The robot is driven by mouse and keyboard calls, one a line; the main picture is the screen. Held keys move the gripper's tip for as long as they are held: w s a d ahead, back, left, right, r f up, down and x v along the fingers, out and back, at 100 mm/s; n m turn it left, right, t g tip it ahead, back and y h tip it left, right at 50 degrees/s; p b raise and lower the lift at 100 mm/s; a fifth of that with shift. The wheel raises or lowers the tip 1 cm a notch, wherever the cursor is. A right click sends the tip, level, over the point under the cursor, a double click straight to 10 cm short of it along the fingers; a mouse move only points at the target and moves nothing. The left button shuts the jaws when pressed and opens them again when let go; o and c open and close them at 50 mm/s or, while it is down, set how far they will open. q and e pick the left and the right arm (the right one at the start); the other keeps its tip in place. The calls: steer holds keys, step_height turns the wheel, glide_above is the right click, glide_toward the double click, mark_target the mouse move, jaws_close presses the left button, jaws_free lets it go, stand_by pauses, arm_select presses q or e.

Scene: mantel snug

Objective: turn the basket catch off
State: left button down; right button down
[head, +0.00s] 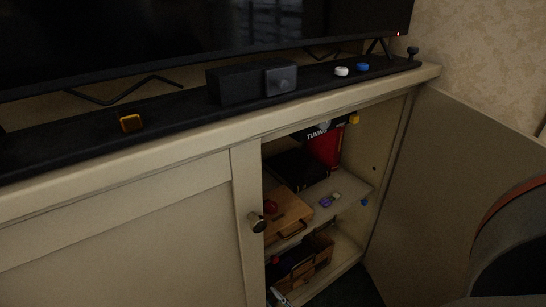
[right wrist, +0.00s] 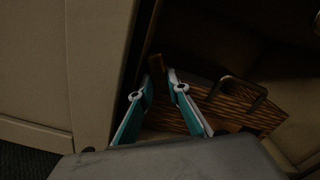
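The brown woven basket (head: 312,262) stands on the lower shelf of the open cabinet. In the right wrist view the basket (right wrist: 232,108) fills the middle right, with a dark looped handle. A small upright brown piece (right wrist: 157,66), perhaps the catch, shows at the basket's left end. My right gripper (right wrist: 160,80) has teal and white fingers, apart, with their tips just short of or beside that piece; contact cannot be told. In the head view only a little of the right gripper (head: 278,297) shows low by the cabinet's frame. My left gripper is not in view.
The cabinet's frame (right wrist: 95,75) is close to the left of my right fingers. The upper shelf (head: 345,187) holds a wooden box (head: 290,213) and small items. The open door (head: 440,170) stands at the right. The mantel top carries a dark box (head: 240,84).

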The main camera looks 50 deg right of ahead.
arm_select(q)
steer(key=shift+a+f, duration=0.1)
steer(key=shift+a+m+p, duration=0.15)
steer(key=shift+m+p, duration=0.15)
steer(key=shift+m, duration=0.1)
arm_select(e)
steer(key=shift+s+d+r+n, duration=0.1)
steer(key=shift+d+r+n, duration=0.25)
steer(key=shift+n, duration=1.6)
steer(key=shift+s+d+r+n, duration=0.15)
steer(key=shift+r+n, duration=0.4)
steer(key=shift+n, duration=1.45)
steer(key=shift+w+d+r+n, duration=0.1)
steer(key=shift+d+r+n, duration=0.25)
steer(key=shift+n, duration=1.6)
steer(key=shift+s+a+r, duration=0.1)
steer(key=c, duration=2.2)
jaws_free()
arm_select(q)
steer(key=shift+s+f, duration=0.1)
